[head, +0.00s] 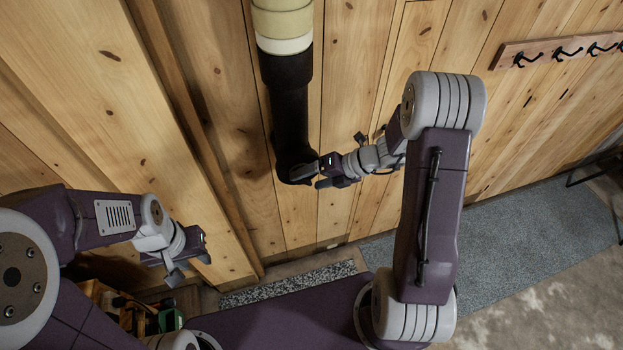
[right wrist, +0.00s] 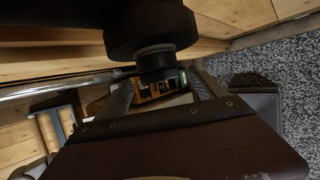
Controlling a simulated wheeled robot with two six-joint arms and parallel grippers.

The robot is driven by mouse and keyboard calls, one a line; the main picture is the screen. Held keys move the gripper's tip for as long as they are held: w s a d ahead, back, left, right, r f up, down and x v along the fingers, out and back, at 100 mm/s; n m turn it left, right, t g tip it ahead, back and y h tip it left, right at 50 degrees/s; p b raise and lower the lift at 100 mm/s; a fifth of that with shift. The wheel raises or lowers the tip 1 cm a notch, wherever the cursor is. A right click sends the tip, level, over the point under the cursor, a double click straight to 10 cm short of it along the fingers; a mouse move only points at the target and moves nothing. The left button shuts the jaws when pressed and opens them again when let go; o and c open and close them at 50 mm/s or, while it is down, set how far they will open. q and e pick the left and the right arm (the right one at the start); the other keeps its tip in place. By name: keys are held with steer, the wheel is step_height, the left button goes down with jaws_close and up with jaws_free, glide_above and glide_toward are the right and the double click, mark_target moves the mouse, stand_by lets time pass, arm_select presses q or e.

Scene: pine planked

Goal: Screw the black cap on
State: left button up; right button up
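A dark pipe (head: 288,110) hangs down along the plank wall under a cream section (head: 283,22). Its lower end meets my right gripper (head: 308,178) in the head view. In the right wrist view, the wide dark pipe end (right wrist: 152,30) narrows to a grey band, with a short black piece, seemingly the black cap (right wrist: 158,66), below it. My right gripper's fingers (right wrist: 160,82) stand apart on either side of this piece. I cannot tell whether they touch it. My left gripper (head: 183,264) is low at the left, away from the pipe, with nothing visible in it.
A crate-like box with green and orange items (head: 138,312) stands low at the left. A hook rail (head: 560,50) is on the wall at the upper right. A speckled mat (head: 290,283) and a grey-blue rug (head: 530,235) lie on the floor.

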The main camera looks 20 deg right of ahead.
steer(key=v, duration=0.9)
stand_by(0.4)
